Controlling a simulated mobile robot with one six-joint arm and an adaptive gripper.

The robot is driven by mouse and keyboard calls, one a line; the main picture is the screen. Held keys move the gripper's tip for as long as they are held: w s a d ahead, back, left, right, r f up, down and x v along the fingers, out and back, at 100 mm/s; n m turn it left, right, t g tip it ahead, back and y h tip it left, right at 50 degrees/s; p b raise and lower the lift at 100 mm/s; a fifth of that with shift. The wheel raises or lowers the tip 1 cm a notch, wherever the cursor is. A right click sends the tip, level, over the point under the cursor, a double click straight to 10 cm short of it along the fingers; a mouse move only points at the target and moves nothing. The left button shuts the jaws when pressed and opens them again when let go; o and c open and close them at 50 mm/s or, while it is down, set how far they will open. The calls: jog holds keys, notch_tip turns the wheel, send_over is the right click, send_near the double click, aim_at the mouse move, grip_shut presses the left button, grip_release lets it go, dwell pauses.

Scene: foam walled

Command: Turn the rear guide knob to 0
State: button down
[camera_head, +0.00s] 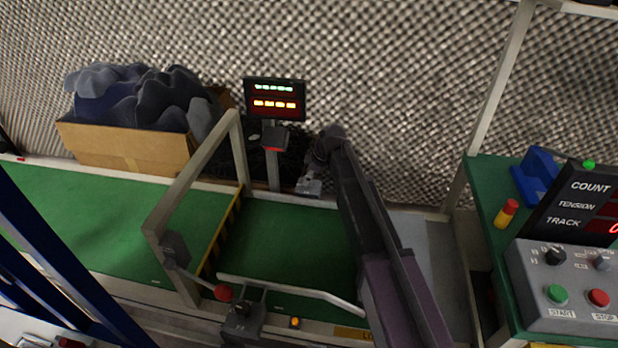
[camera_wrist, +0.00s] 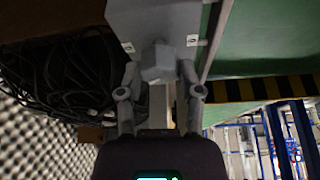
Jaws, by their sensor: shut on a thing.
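In the wrist view, the rear guide knob (camera_wrist: 158,62) is a grey, faceted knob on the face of a grey housing (camera_wrist: 155,18). Small white labels (camera_wrist: 191,41) sit to either side of it; their marks are too small to read surely. My gripper (camera_wrist: 158,76) is shut on the knob, one finger on each side. In the head view, my gripper (camera_head: 313,176) is at the far rail of the green belt, right of the display post. The grey housing (camera_head: 308,188) shows there below it, and the knob is hidden.
A display (camera_head: 274,100) on a post stands left of my gripper. Black cables (camera_wrist: 62,80) lie close by. A pale frame (camera_head: 190,175) spans the green conveyor (camera_head: 295,235). A box of dark cloth (camera_head: 130,145) stands behind. A control panel (camera_head: 570,285) is at right.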

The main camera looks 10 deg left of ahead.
jog(key=shift+s+m, duration=0.1)
jog(key=shift+m, duration=0.4)
jog(key=m+t, duration=0.1)
jog(key=m, duration=0.2)
jog(key=shift+t, duration=0.4)
jog(key=shift+m+t+h, duration=0.5)
jog(key=shift+m, duration=1.3)
jog(key=shift+c, duration=1.3)
grip_release()
jog(key=shift+n, duration=0.3)
